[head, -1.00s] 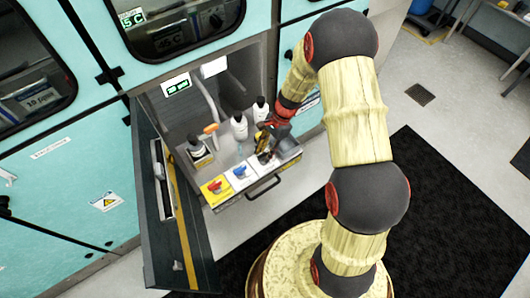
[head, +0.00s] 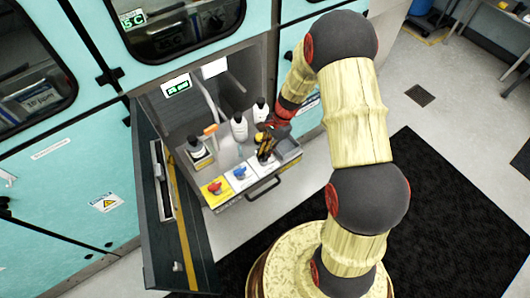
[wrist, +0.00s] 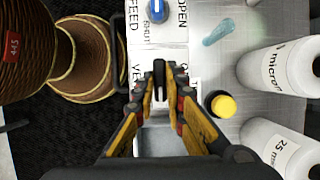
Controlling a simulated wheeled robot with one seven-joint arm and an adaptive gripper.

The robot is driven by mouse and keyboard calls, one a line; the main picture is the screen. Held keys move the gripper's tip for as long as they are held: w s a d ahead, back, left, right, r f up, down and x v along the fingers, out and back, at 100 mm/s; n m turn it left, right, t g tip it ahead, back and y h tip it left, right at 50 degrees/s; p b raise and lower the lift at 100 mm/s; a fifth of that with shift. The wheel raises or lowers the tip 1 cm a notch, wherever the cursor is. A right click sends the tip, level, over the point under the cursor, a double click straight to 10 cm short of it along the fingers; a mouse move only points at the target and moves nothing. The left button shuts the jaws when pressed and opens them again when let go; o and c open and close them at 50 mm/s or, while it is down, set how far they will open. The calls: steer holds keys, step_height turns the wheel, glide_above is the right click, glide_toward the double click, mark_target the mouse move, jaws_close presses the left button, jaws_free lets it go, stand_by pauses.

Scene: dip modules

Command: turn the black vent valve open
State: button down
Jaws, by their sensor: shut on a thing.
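The black vent valve handle (wrist: 159,75) stands between my gripper's fingertips in the wrist view, over a panel lettered VENT that is partly covered. My gripper (wrist: 160,95) is shut on this handle, with a yellow and black finger on each side. In the head view my gripper (head: 266,152) is over the right part of the drawer's front panel, and it hides most of the black valve there. The handle lies roughly along the line of the fingers in the wrist view.
A blue valve (head: 240,172) and a red valve (head: 214,187) sit left of my gripper. White bottles (head: 239,127) stand close behind. A small yellow-capped bottle (wrist: 222,104) is just right of the fingers. The open door (head: 175,215) stands at the left.

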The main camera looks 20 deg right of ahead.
steer(key=shift+n+p, duration=0.3)
steer(key=n+p, duration=0.1)
steer(key=n, duration=0.1)
steer(key=n+g+p, duration=0.1)
steer(key=shift+w+r+n+h, duration=0.15)
steer(key=shift+n+h, duration=0.25)
steer(key=n+g+h+p, duration=0.1)
steer(key=n, duration=0.2)
steer(key=n+g+h+p, duration=0.1)
steer(key=n, duration=0.2)
steer(key=shift+w+a+p, duration=0.1)
steer(key=shift+a+p, duration=0.1)
steer(key=shift+p, duration=0.2)
steer(key=n+h+p, duration=0.1)
steer(key=n, duration=0.2)
steer(key=shift+a+n, duration=0.1)
steer(key=shift+n, duration=0.3)
steer(key=shift+a+n+h+p, duration=0.1)
steer(key=shift+n+h+p, duration=0.6)
steer(key=shift+n, duration=1.1)
steer(key=c, duration=1.8)
jaws_free()
steer(key=shift+c, duration=0.2)
